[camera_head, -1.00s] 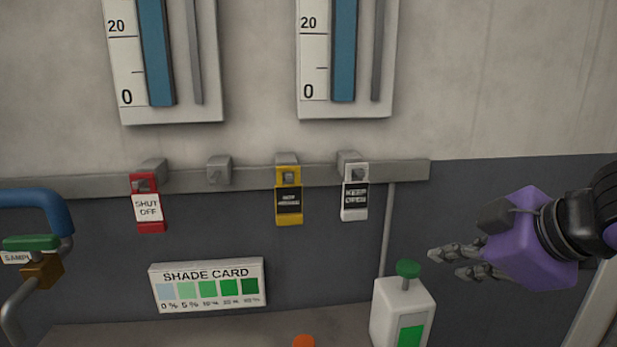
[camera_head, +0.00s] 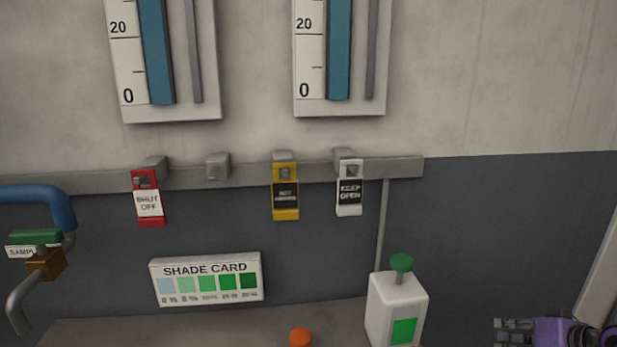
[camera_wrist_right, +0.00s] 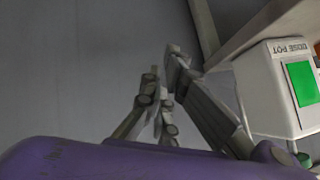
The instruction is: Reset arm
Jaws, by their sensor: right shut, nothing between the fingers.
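My right gripper (camera_head: 515,329) is at the lower right of the head view, partly cut off by the bottom edge. It is purple with grey fingers, and it is empty. In the right wrist view its fingers (camera_wrist_right: 163,72) are closed together. It is to the right of the white dose pot (camera_head: 383,309) and apart from it. The dose pot (camera_wrist_right: 262,92) also shows at the right of the wrist view, with a green patch on its face. My left gripper is in neither view.
A rail (camera_head: 400,168) on the wall carries a red "SHUT OFF" tag (camera_head: 149,205), a yellow tag (camera_head: 285,198) and a white "KEEP OPEN" tag (camera_head: 349,195). A shade card (camera_head: 208,279) stands below. A sample tap (camera_head: 45,263) is at the left. An orange knob (camera_head: 300,338) shows at the bottom.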

